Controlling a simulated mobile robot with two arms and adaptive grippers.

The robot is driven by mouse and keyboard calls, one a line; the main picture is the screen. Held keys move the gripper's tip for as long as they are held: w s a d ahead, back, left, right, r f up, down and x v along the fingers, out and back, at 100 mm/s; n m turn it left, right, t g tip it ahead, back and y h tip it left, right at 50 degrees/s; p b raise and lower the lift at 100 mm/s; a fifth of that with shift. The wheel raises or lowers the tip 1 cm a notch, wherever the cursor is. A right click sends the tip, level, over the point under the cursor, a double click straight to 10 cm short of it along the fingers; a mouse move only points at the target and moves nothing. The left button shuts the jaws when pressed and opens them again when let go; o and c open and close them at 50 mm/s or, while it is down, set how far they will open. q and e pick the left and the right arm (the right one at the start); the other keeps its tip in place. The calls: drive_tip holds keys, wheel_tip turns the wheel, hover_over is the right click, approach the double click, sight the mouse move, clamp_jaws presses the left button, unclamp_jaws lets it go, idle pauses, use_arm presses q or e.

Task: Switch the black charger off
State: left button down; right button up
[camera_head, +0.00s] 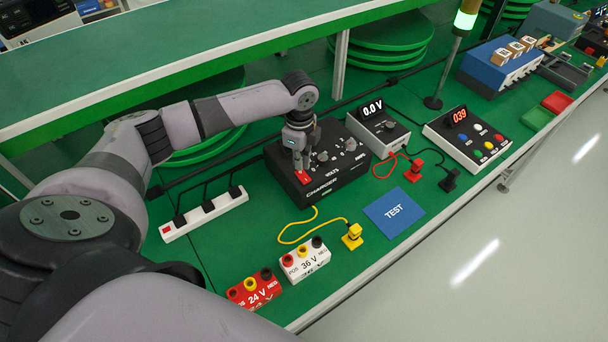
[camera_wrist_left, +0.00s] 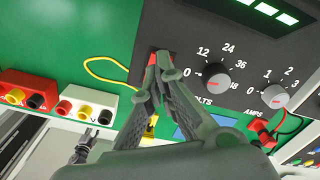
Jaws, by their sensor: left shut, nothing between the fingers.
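The black charger (camera_head: 322,188) stands on the green bench in the middle of the head view. It has VOLTS and AMPS knobs and a red switch (camera_head: 303,177) near its front left corner. In the left wrist view, the charger panel (camera_wrist_left: 200,42) shows lit green bars at the top edge. My left gripper (camera_head: 299,164) is shut and empty, pointing down with its tips at the red switch (camera_wrist_left: 155,57). The fingertips (camera_wrist_left: 162,67) partly cover the switch, so its position and any contact are unclear. A dark clawed shape (camera_wrist_left: 84,148), likely my right gripper, shows low left.
A grey meter (camera_head: 378,131) reading 0.0 V stands right of the charger. A white power strip (camera_head: 205,214) lies left. Red 24 V (camera_head: 254,291) and white 36 V (camera_head: 306,262) blocks, a yellow plug (camera_head: 352,237) and a blue TEST plate (camera_head: 394,209) lie in front.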

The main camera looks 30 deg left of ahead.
sight(300, 172)
use_arm(q)
drive_tip(key=shift+f, duration=0.45)
drive_tip(key=shift+f, duration=0.35)
drive_tip(key=shift+s+f+b, duration=0.1)
drive_tip(key=shift+f+b, duration=0.3)
drive_tip(key=shift+f, duration=0.05)
idle(0.4)
wheel_tip(300, 172, up, 2)
drive_tip(key=shift+p, duration=1.25)
wheel_tip(300, 172, up, 5)
drive_tip(key=p, duration=0.5)
drive_tip(key=shift+p, duration=0.35)
